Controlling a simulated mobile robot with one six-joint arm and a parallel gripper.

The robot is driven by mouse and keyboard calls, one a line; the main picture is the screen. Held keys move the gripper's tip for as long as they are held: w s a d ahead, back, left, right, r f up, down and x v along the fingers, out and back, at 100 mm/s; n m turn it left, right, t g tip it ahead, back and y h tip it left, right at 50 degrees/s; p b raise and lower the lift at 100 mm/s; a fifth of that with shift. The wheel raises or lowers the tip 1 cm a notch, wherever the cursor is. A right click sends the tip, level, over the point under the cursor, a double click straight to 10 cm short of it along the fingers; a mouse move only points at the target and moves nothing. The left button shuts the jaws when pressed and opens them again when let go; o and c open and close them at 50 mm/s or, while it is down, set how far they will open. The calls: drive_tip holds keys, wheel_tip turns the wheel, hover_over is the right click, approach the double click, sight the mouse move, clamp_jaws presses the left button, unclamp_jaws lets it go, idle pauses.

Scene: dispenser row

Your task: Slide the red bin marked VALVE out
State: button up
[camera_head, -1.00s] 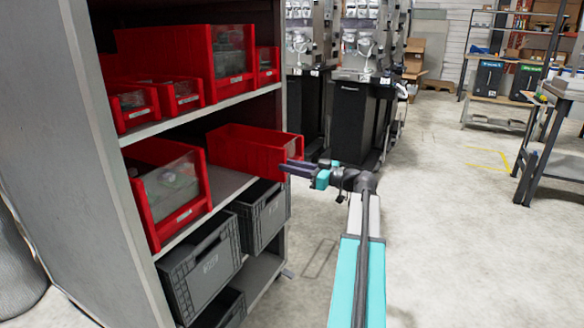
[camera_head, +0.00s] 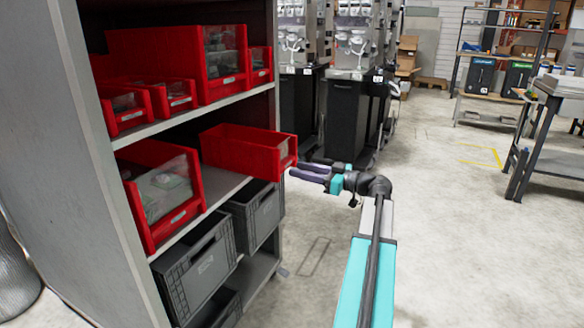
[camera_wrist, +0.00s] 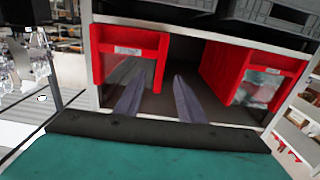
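A red bin (camera_head: 240,150) on the middle shelf sticks out past the shelf edge. The labels are too small to read, so I cannot tell which bin is marked VALVE.
Grey crates (camera_head: 198,268) fill the lower shelves. Smaller and larger red bins (camera_head: 222,62) stand on the upper shelf. The shelf's grey side panel (camera_head: 70,160) closes off the left. Black dispenser cabinets (camera_head: 348,115) stand behind my gripper.

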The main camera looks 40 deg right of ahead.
drive_tip(key=v, duration=0.7)
drive_tip(key=shift+s+p, duration=0.2)
drive_tip(key=shift+p, duration=0.2)
drive_tip(key=w+a+f+m+g+y+p, duration=0.15)
drive_tip(key=w+a+f+g+p, duration=0.3)
drive_tip(key=a+f, duration=0.7)
drive_tip(key=w+a+f+m+g+y+p, duration=0.15)
drive_tip(key=w+a+f+g+p, duration=0.35)
drive_tip(key=a+f, duration=0.7)
drive_tip(key=s+a+f+m+g+h+p, duration=0.1)
drive_tip(key=s+a+f+g+p, duration=0.1)
drive_tip(key=a+f, duration=0.45)
drive_tip(key=s+a+f+m+g+p, duration=0.1)
drive_tip(key=s+a+f+g, duration=0.2)
drive_tip(key=a, duration=0.7)
drive_tip(key=s+a+f+g+h+p, duration=0.2)
drive_tip(key=s+a+f+p, duration=0.1)
drive_tip(key=s, duration=0.5)
drive_tip(key=s+a+f+g+h+p, duration=0.2)
drive_tip(key=s+a+g+h+p, duration=0.1)
drive_tip(key=s, duration=0.5)
drive_tip(key=s+a+f+n+g+h+p, duration=0.1)
drive_tip(key=s+a+f+g+h+p, duration=0.1)
drive_tip(key=s, duration=0.7)
drive_tip(key=a+f+g+p, duration=0.1)
drive_tip(key=a+p, duration=0.1)
drive_tip(key=a, duration=0.1)
drive_tip(key=shift+a+f+h, duration=0.35)
drive_tip(key=shift+h, duration=0.05)
